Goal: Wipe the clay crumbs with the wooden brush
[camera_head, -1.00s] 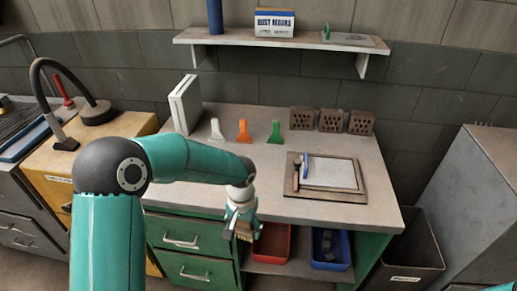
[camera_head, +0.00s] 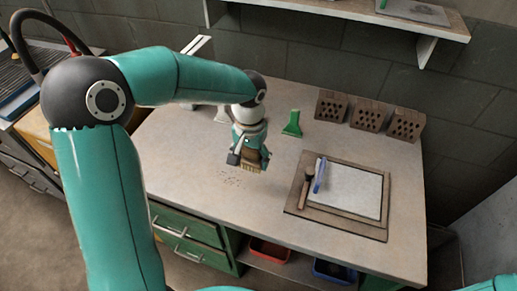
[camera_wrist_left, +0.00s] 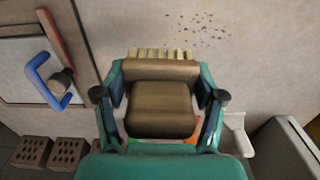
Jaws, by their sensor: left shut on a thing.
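My left gripper (camera_head: 250,146) is shut on the wooden brush (camera_head: 251,167) and holds it bristles-down over the worktop. In the left wrist view the brush's brown body (camera_wrist_left: 160,105) sits between the two fingers, with pale bristles at its far edge. The clay crumbs (camera_head: 231,180) are a thin scatter of dark specks on the worktop, just left of and in front of the brush. They also show in the left wrist view (camera_wrist_left: 205,29), beyond the bristles and to their right. The brush appears slightly above the worktop, apart from the crumbs. My right gripper is out of view.
Hollow bricks (camera_head: 368,114) line the back.

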